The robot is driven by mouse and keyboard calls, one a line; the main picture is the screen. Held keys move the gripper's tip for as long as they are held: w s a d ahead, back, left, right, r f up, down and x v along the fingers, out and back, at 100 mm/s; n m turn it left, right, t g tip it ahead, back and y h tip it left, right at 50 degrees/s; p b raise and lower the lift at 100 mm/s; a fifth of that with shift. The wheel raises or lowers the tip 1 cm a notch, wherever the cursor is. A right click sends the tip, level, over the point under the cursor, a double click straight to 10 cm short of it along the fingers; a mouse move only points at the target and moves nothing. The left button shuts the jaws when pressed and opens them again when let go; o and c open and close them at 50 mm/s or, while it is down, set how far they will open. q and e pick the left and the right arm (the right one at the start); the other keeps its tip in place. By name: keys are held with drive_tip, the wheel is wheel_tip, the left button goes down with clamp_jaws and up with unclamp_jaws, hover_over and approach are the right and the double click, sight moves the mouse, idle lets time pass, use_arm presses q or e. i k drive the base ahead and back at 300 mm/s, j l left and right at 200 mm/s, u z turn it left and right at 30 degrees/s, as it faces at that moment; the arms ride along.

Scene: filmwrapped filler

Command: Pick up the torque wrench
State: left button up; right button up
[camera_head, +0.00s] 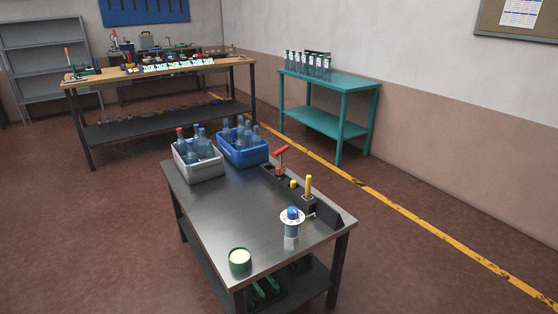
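I cannot single out a torque wrench for certain. A wooden-topped workbench (104,77) at the back left carries several small tools and parts, too small to tell apart. More small tool-like items (160,113) lie on its lower shelf. A red-handled device (281,160) and a yellow-handled device (308,190) stand on the right side of the near metal table (215,215). Neither of my grippers is in view.
The near table also holds a grey crate (199,173) and a blue crate (244,156) of bottles, a white dial with a blue knob (292,215) and a green-rimmed tin (240,260). A teal table (340,85) stands by the wall. Floor around the near table is clear.

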sight(279, 170)
drive_tip(key=i+l+u, duration=0.5)
drive_tip(key=i+l, duration=0.15)
drive_tip(key=i+l+u, duration=0.25)
drive_tip(key=l, duration=0.35)
drive_tip(key=i+l+u, duration=0.25)
drive_tip(key=l+u, duration=0.2)
drive_tip(key=l, duration=1.1)
drive_tip(key=l+u, duration=0.45)
drive_tip(key=l, duration=1.05)
drive_tip(key=i+l+u, duration=0.1)
drive_tip(key=l+u, duration=0.15)
drive_tip(key=l, duration=0.8)
drive_tip(key=l+u, duration=0.3)
drive_tip(key=l, duration=0.7)
